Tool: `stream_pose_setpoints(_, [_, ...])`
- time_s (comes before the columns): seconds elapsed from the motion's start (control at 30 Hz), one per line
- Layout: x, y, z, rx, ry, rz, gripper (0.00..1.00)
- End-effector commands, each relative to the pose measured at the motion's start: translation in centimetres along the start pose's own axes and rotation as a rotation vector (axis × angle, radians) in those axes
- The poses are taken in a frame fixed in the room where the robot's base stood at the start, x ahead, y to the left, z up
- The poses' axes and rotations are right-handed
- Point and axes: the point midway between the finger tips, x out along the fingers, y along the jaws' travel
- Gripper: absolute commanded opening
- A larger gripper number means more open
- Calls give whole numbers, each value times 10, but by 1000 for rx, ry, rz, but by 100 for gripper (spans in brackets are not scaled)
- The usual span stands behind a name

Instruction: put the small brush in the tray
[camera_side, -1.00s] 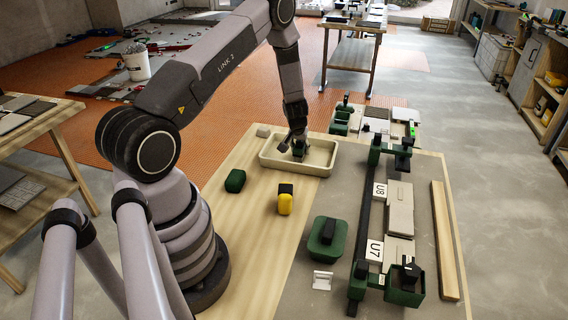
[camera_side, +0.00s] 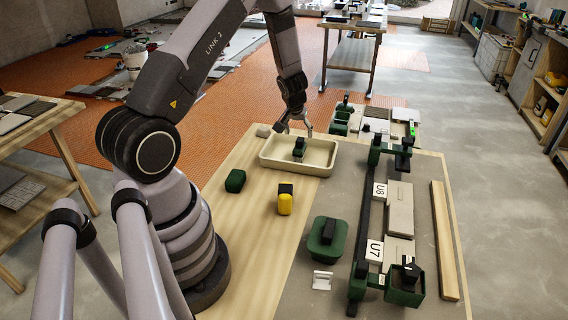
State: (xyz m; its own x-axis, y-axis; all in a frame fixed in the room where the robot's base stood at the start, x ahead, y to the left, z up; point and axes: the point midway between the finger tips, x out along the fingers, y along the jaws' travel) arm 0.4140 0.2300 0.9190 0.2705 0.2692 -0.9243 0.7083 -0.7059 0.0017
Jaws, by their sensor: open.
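A small green and black object, which looks like the small brush (camera_side: 299,148), rests inside the cream tray (camera_side: 322,168) at the back of the bench. My gripper (camera_side: 295,130) is open above the tray's far side, with its fingers spread and nothing between them. It is apart from the brush, a little above it. The brush's underside is hard to make out at this size.
A green block (camera_side: 235,181) and a yellow and black item (camera_side: 285,200) lie on the wooden bench. A larger green tool (camera_side: 327,238) stands at front right, near a dark rail (camera_side: 363,225) with green ends and pale tiles (camera_side: 400,210). Bare wood lies around the yellow item.

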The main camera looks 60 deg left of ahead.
Motion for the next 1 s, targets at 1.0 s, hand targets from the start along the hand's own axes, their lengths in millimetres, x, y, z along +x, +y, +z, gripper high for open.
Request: stream_pose_setpoints(1.0, [-380, 79, 121, 567, 69, 523, 62])
